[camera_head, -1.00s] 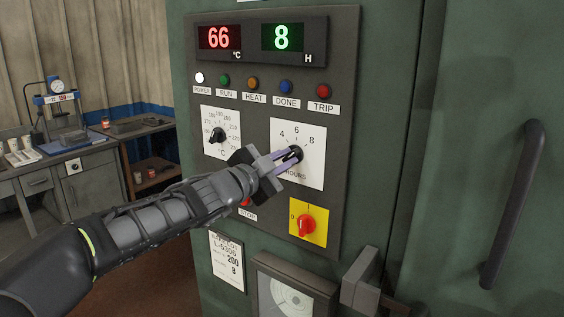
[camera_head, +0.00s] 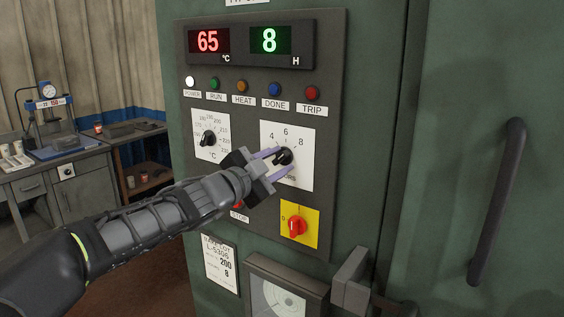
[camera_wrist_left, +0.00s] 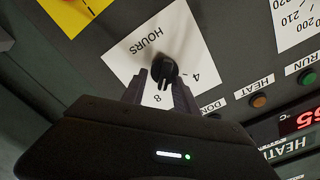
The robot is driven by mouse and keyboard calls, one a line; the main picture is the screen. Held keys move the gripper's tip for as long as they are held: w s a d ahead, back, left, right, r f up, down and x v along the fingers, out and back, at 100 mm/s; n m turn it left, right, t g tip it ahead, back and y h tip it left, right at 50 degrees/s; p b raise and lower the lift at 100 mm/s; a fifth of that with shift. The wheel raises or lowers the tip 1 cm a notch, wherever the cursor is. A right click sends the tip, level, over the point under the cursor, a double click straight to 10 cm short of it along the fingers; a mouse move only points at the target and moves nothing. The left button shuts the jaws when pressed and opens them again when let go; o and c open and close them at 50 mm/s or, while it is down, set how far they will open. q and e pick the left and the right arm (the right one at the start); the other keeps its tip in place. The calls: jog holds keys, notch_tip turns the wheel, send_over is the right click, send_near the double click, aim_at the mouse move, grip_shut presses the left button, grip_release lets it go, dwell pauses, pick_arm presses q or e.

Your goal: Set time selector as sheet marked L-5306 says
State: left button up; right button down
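The hours selector is a black knob (camera_head: 283,157) on a white plate (camera_head: 304,174) marked 4, 6, 8 and HOURS. My left gripper (camera_head: 284,161) is open, with its two fingers apart at the knob. In the left wrist view the knob (camera_wrist_left: 164,67) sits just beyond and between the fingertips (camera_wrist_left: 161,82), and I see no grip on it. Its exact pointing is hard to tell. The green display (camera_head: 269,40) reads 8 H. The sheet (camera_head: 221,266) at lower left appears to read L-5306, with 200 and 8. My right gripper is not in view.
The temperature knob (camera_head: 208,139) is left of the hours plate. A red switch on a yellow plate (camera_head: 312,217) sits below. The red display (camera_head: 209,41) reads 65 °C. A grey block (camera_head: 351,278) juts out at lower right. A long door handle (camera_head: 497,203) is at right.

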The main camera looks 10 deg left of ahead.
pick_arm(q)
jog(key=shift+s, duration=0.1)
jog(key=v, duration=0.7)
jog(key=shift+s+d, duration=0.3)
jog(key=s+d+f+n+g+y, duration=0.15)
jog(key=f+n, duration=0.25)
jog(key=f, duration=0.9)
jog(key=s+d+f+n+g, duration=0.1)
jog(key=d+f+n+g, duration=0.25)
jog(key=f, duration=1.05)
jog(key=s+d+f+n+g+y, duration=0.15)
jog(key=f+n, duration=0.25)
jog(key=f, duration=0.9)
jog(key=s+d+f+n+g, duration=0.2)
jog(key=s+d+f+g, duration=0.1)
jog(key=s+f, duration=0.9)
jog(key=s+d+f+n+g, duration=0.2)
jog(key=s+f+g, duration=0.4)
jog(key=s+f, duration=0.7)
jog(key=s+d, duration=0.1)
jog(key=s, duration=0.3)
jog(key=shift+s+f, duration=0.15)
jog(key=shift+s, duration=0.05)
